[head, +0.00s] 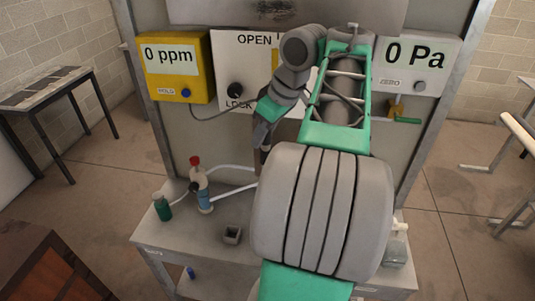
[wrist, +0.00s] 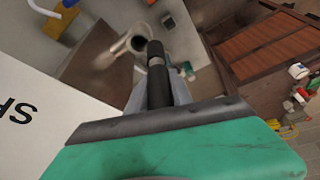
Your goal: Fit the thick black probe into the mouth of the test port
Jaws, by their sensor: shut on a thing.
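The thick black probe (wrist: 156,75) stands out from my gripper (wrist: 160,97) in the wrist view, with a light band partway along it. My gripper is shut on it. A bent metal pipe with a dark round mouth, seemingly the test port (wrist: 117,49), is beyond the probe. The probe's tip appears beside the right edge of the mouth, overlapping it in the picture. I cannot tell whether they touch; the probe does not look inside. In the head view my gripper (head: 264,150) is low before the back panel, and my arm hides the probe and port there.
A yellow meter (head: 181,67) reads 0 ppm, with a cable running toward my gripper. A white meter (head: 416,66) reads 0 Pa.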

